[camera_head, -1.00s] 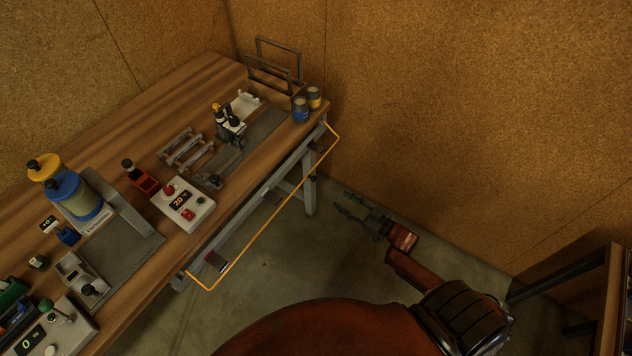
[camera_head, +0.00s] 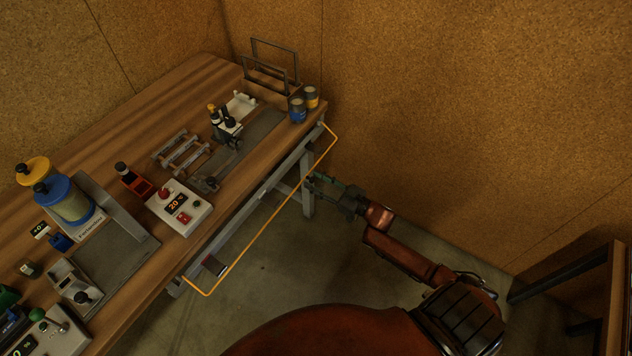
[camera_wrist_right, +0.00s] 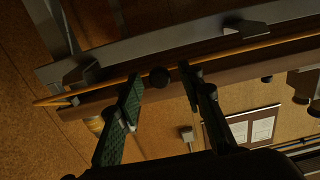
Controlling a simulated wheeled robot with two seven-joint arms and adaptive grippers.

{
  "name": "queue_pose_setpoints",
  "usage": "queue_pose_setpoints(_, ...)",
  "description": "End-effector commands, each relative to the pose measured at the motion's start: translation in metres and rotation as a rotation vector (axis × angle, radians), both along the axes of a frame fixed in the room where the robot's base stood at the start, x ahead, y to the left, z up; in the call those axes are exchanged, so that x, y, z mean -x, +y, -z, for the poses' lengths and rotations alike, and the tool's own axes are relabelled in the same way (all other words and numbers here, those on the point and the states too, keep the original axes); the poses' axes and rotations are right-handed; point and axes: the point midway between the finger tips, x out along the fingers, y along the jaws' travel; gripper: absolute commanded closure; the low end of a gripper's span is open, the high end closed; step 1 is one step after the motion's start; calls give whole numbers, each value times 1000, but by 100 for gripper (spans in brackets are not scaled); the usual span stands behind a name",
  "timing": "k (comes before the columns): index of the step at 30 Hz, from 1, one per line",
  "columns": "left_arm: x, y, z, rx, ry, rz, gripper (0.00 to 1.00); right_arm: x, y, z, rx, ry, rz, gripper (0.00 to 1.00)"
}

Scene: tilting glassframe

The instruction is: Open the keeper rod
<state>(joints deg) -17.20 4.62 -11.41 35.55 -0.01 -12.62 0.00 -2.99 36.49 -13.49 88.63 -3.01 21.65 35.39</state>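A thin yellow rod (camera_head: 262,226), which looks like the keeper rod, runs along the bench's front side and bends back to the bench at both ends. In the right wrist view the rod (camera_wrist_right: 232,52) crosses the picture by the fingertips. My right gripper (camera_head: 316,181) is beside the rod's far half, with its fingers pointing at the bench. In the wrist view the gripper (camera_wrist_right: 160,75) is open, its two green-padded fingers apart. I cannot tell whether they touch the rod. A dark round knob (camera_wrist_right: 158,77) shows between the fingertips. My left gripper is not in view.
The wooden bench (camera_head: 190,82) carries a control box (camera_head: 179,208), a microscope-like device (camera_head: 226,124), yellow and blue canisters (camera_head: 65,198), two small cans (camera_head: 298,110) and a wire rack (camera_head: 273,66). A bench leg (camera_head: 308,194) stands near my right gripper. The floor in front is clear.

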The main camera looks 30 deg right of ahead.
Motion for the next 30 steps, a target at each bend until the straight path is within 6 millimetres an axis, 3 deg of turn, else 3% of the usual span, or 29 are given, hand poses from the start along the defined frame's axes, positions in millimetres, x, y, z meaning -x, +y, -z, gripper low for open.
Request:
queue_pose_setpoints(5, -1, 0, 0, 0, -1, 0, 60, 0, 0, 0, 0, 0, 0, 66)
queue_pose_setpoints(20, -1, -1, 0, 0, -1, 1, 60, 0, 0, 0, 0, 0, 0, 100)
queue_pose_setpoints(30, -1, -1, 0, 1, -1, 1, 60, 0, 0, 0, 0, 0, 1, 100)
